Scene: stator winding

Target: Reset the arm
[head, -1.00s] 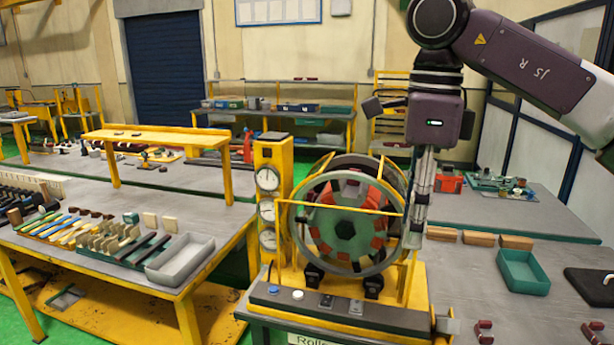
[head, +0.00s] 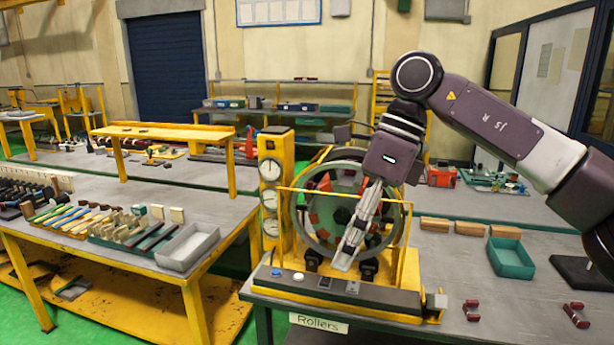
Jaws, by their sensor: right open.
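My right arm comes in from the right side of the head view. Its gripper (head: 346,258) points down and to the left, in front of the stator winding machine (head: 312,225). The jaws are open and I see nothing between them. The gripper and wrist cover the middle and right part of the machine's round drum, with its red and green segments. I cannot tell whether the fingertips touch the machine's yellow frame. My left gripper is not in view.
A yellow gauge column (head: 271,190) stands left of the machine. A green tray (head: 511,258), wooden blocks (head: 470,228) and dark red parts (head: 472,310) lie on the right bench. A tool table with a grey tray (head: 188,246) stands at left.

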